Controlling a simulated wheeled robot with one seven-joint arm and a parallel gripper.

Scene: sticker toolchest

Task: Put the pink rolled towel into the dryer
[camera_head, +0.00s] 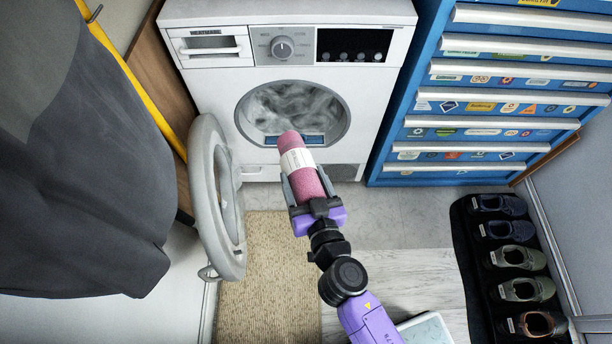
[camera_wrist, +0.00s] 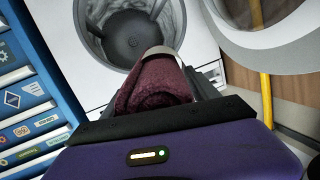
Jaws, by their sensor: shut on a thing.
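The pink rolled towel (camera_head: 303,168) has a pale band around it. My gripper (camera_head: 307,186) is shut on it, and the towel's far end points at the dryer opening. The towel also shows in the wrist view (camera_wrist: 152,84), held between the fingers with the drum behind it. The white dryer (camera_head: 212,85) stands at the back with its round opening (camera_head: 292,112) uncovered. Its round door (camera_head: 205,165) is swung open to the left. In the head view the towel tip overlaps the lower edge of the opening; I cannot tell whether it has crossed the rim.
A blue tool chest (camera_head: 400,160) stands right of the dryer. Several shoes (camera_head: 515,257) sit on a dark mat at the right. A beige rug (camera_head: 262,290) lies in front of the dryer. Dark grey cloth (camera_head: 80,190) hangs at the left, near a yellow pole (camera_head: 130,75).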

